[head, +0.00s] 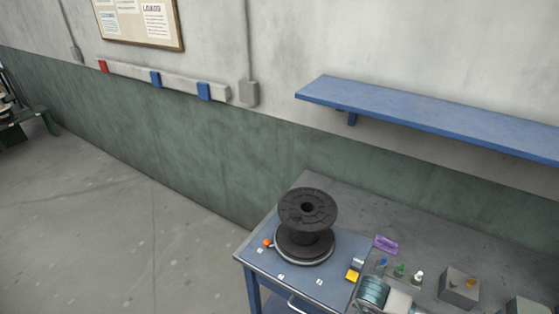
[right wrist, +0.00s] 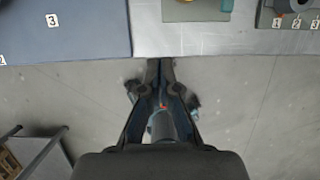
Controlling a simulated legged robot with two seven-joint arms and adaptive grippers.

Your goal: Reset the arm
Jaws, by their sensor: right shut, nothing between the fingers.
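My right gripper (right wrist: 160,66) shows in the right wrist view, its two dark fingers shut together and empty. It is over the grey floor, just short of the table edge in that picture. The head view shows neither gripper. In the head view a black spool (head: 307,206) stands upright on a round base (head: 304,257) on the blue work surface (head: 262,268). A second spool (head: 373,292), wound with pale teal material, lies on its side near the bottom edge and is partly cut off.
Right of the black spool are a yellow block (head: 352,275), a purple piece (head: 386,244), several small coloured pieces and a grey box (head: 459,286). A blue shelf (head: 430,115) juts from the wall above. Floor (head: 100,200) left of the table is clear.

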